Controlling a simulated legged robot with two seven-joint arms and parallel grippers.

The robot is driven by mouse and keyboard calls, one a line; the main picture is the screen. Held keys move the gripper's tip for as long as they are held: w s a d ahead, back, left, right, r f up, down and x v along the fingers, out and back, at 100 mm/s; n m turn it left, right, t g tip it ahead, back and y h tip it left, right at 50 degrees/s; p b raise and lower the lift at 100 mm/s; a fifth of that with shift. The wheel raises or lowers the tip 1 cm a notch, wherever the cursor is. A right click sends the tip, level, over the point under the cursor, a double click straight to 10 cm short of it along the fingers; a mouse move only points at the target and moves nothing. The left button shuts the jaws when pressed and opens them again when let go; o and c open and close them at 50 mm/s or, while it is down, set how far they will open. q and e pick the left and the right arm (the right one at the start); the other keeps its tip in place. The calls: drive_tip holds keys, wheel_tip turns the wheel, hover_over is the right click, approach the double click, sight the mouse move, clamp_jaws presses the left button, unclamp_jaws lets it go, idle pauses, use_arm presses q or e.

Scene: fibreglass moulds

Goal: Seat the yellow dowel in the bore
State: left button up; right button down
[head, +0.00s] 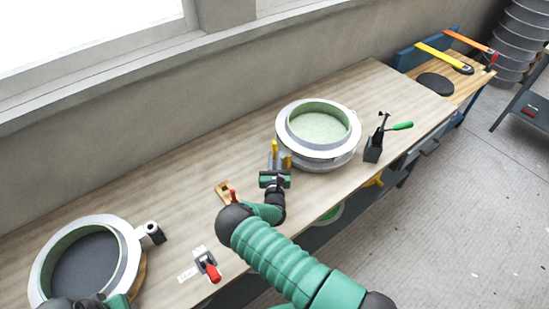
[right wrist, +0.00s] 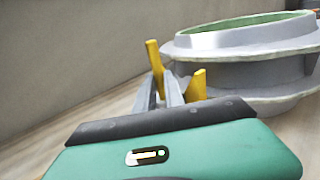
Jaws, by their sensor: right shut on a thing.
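My right gripper (head: 276,164) is beside the round mould at the back middle, its grey fingers closed on an upright yellow dowel (head: 274,147). The right wrist view shows the dowel (right wrist: 154,58) rising between the fingers (right wrist: 160,92), leaning slightly. A second, shorter yellow piece (right wrist: 196,84) stands just right of the fingers. It also shows in the head view (head: 288,161); I cannot tell what it belongs to. I cannot make out the bore or the dowel's lower end. My left gripper shows only partly at the bottom left, over the other mould; its fingertips are not clear.
The pale green-lined mould (head: 320,152) is close right of my right gripper. A dark-filled mould (head: 120,238) is at left. A wooden block (head: 222,189), red-handled clamp (head: 210,268) and black tool holder (head: 373,150) stand on the bench. The bench's back middle (head: 200,165) is clear.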

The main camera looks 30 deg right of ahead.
idle(0.6)
drive_tip(key=shift+f+b, duration=0.8)
drive_tip(key=shift+f, duration=0.4)
drive_tip(key=c, duration=1.7)
unclamp_jaws()
drive_tip(key=shift+a, duration=0.1)
drive_tip(key=o, duration=0.4)
drive_tip(key=shift+c, duration=0.2)
drive_tip(key=shift+s, duration=0.15)
